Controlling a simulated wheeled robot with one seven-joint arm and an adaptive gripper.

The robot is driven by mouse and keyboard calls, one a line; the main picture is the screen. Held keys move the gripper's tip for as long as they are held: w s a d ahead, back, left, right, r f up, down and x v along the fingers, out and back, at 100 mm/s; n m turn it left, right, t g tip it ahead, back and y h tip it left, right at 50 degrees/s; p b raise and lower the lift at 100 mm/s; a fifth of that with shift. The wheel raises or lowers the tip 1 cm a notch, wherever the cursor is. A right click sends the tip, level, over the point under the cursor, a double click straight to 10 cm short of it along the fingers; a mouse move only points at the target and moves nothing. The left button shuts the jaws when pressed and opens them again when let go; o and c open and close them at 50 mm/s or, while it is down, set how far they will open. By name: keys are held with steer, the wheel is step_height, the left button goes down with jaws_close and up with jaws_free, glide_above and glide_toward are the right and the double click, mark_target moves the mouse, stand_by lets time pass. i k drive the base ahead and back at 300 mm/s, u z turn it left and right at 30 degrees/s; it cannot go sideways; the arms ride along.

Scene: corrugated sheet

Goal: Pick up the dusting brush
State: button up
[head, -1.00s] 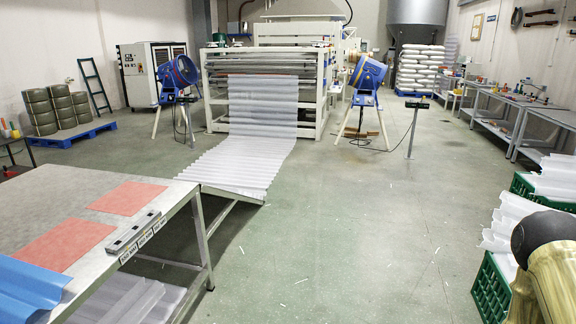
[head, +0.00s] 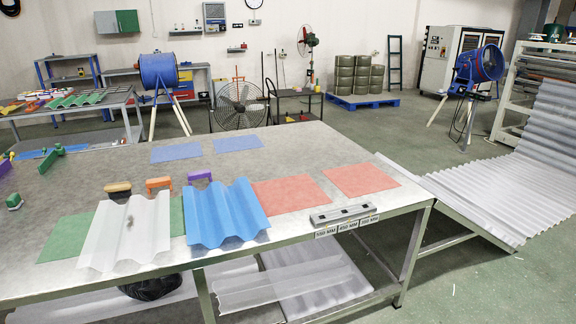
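A small block with a tan top and dark underside (head: 117,190), which looks like the dusting brush, rests on the grey worktable behind a clear corrugated sheet (head: 128,235). It is too small to be certain of its bristles. To its right are an orange piece (head: 158,184) and a purple piece (head: 200,176). A dark patch, perhaps debris, lies on the clear sheet. My gripper is not in view.
The worktable (head: 300,150) also bears a blue corrugated sheet (head: 225,212), red mats (head: 290,191), and a metal bar (head: 343,213) at the front edge. Green and purple tools (head: 50,160) lie at left. A floor fan (head: 240,108) stands behind. Floor at right is partly clear.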

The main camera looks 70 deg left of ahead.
mark_target(120, 190)
steer(key=u, duration=3.4)
